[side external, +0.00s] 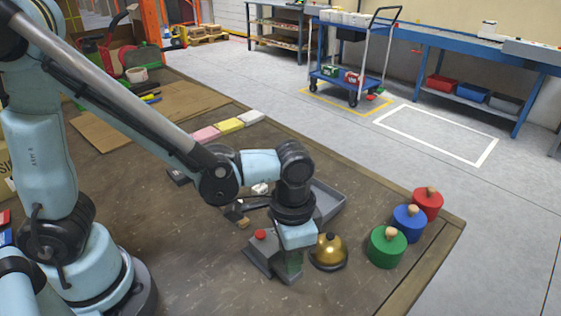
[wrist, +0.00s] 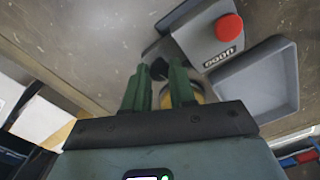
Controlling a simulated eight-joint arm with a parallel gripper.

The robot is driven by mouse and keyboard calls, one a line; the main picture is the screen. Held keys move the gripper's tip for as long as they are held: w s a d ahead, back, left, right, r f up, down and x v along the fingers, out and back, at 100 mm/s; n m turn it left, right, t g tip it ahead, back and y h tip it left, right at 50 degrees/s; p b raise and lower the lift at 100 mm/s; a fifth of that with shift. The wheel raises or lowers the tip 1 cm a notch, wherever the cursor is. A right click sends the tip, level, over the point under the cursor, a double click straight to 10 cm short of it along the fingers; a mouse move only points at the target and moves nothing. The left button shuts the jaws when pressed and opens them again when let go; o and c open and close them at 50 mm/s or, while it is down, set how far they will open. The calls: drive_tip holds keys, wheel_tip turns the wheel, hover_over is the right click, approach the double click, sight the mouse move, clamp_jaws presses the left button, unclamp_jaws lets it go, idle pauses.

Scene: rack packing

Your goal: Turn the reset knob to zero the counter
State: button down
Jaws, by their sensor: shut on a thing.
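The counter (side external: 256,262) is a grey sloped box with a red button on top, standing on the brown table beside my gripper (side external: 289,272). In the wrist view the counter (wrist: 198,40) fills the top middle, with its red button and a small display whose digits I cannot read surely. A black knob (wrist: 159,68) sits at its side, between the tips of my gripper's green fingers (wrist: 158,74). The gripper is shut on this knob. In the side view my gripper hides the knob and part of the counter.
A brass bell (side external: 329,252) stands close to the right of my gripper. A grey tray (side external: 328,203) lies behind. Green (side external: 386,248), blue (side external: 408,224) and red (side external: 428,204) knobbed cylinders stand near the right table edge. The table front is clear.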

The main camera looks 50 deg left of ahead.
drive_tip(key=m, duration=0.3)
drive_tip(key=shift+m, duration=0.3)
idle(0.3)
drive_tip(key=c, duration=1.2)
unclamp_jaws()
drive_tip(key=shift+r, duration=6.05)
drive_tip(key=shift+a, duration=0.1)
